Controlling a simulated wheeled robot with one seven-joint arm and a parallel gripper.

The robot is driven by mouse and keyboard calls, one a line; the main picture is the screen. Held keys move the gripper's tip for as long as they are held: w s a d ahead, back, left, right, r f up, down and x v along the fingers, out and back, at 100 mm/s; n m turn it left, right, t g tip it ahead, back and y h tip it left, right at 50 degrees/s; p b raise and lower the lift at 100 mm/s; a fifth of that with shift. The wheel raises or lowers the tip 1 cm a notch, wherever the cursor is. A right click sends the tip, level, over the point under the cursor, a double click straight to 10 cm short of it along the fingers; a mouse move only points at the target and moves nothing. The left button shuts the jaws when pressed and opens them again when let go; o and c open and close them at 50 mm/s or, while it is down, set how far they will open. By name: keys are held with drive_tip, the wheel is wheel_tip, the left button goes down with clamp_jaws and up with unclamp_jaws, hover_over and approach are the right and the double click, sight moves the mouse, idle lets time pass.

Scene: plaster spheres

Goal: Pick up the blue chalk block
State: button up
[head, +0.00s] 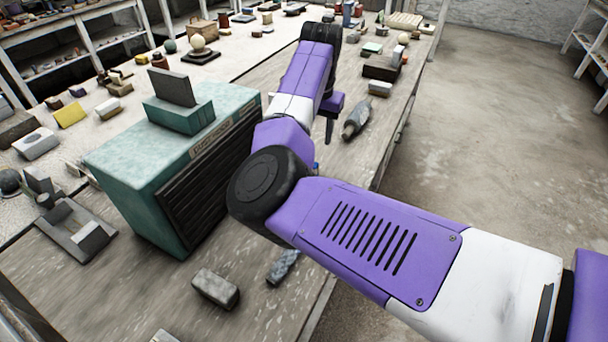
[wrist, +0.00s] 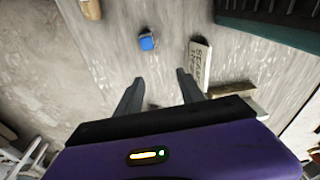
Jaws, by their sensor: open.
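The blue chalk block (wrist: 147,42) lies on the grey worktop in the wrist view, a small block with a bright blue top face. It sits beyond my fingertips, a little left of the line between them, and nothing touches it. In the head view a small blue patch (head: 316,166) shows beside my arm, mostly hidden by it; it may be the same block. My gripper (wrist: 160,76) is open and empty, its two dark fingers apart above the worktop. In the head view my arm hides much of the area around the gripper.
A lettered pale block (wrist: 200,64) lies right of the blue block, and a tan piece (wrist: 92,9) lies to its left. A large teal box (head: 150,160) with a dark louvred side stands left of my arm. A grey bottle-like object (head: 356,120) lies near the table's right edge.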

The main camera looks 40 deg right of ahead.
drive_tip(key=s+a, duration=0.1)
drive_tip(key=s+a+g+y, duration=0.1)
drive_tip(key=shift+a+f, duration=0.3)
drive_tip(key=shift+s+a+f, duration=0.15)
drive_tip(key=shift+a+f, duration=0.05)
drive_tip(key=shift+a, duration=0.05)
drive_tip(key=shift+f+p, duration=0.4)
drive_tip(key=shift+f, duration=3.3)
clamp_jaws()
